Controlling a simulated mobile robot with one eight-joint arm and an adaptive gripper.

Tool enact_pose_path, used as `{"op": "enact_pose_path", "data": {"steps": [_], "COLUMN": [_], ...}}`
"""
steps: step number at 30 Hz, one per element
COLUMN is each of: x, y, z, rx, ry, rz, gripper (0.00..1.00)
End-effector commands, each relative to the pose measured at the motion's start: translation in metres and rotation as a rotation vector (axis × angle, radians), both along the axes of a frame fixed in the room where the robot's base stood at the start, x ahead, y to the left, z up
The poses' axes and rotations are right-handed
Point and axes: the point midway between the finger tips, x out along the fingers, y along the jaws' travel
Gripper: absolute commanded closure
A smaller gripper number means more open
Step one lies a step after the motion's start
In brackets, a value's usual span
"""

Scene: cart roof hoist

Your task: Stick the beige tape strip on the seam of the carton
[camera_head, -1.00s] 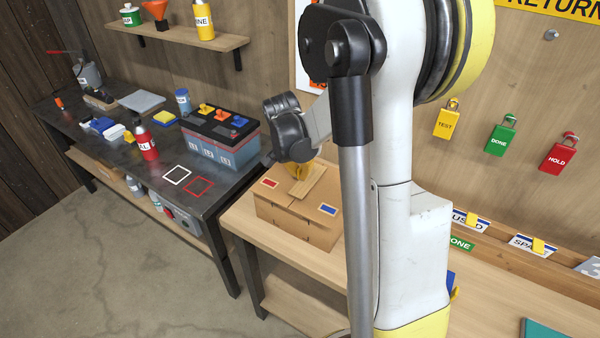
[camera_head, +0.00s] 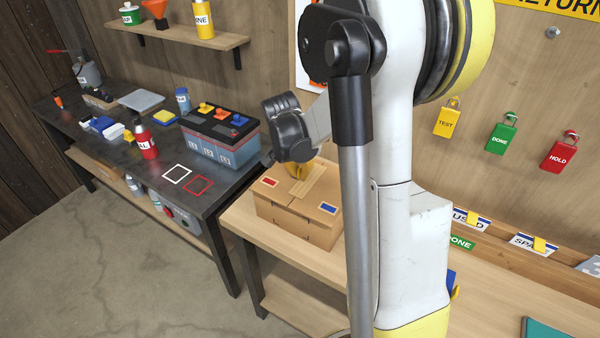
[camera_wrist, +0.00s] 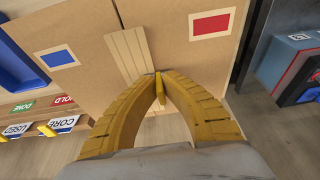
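The carton (camera_head: 285,225) is a brown box on the light wooden bench, with a red label and a blue label on its top. The beige tape strip (camera_head: 312,180) lies over the middle of the top, roughly along the seam; I cannot tell whether it is pressed flat. In the wrist view the strip (camera_wrist: 128,52) runs from my fingertips across the carton top (camera_wrist: 85,25). My yellow gripper (camera_wrist: 158,78) has its fingertips together at the strip's near end, apparently shut on it. In the head view my gripper (camera_head: 297,172) is partly hidden by my wrist.
A dark bench (camera_head: 120,148) at left holds a battery (camera_head: 222,140), a red bottle (camera_head: 146,143) and several small things. Padlock tags (camera_head: 501,135) hang on the wall at right. A blue bin (camera_wrist: 20,55) and labelled holders (camera_wrist: 40,112) stand beside the carton.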

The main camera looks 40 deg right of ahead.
Motion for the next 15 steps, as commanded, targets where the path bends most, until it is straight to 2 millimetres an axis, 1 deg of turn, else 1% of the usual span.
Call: {"op": "enact_pose_path", "data": {"steps": [15], "x": [0.0000], "y": [0.0000], "z": [-0.0046], "rx": [0.000], "ry": [0.000], "rz": [0.000], "gripper": [1.00]}}
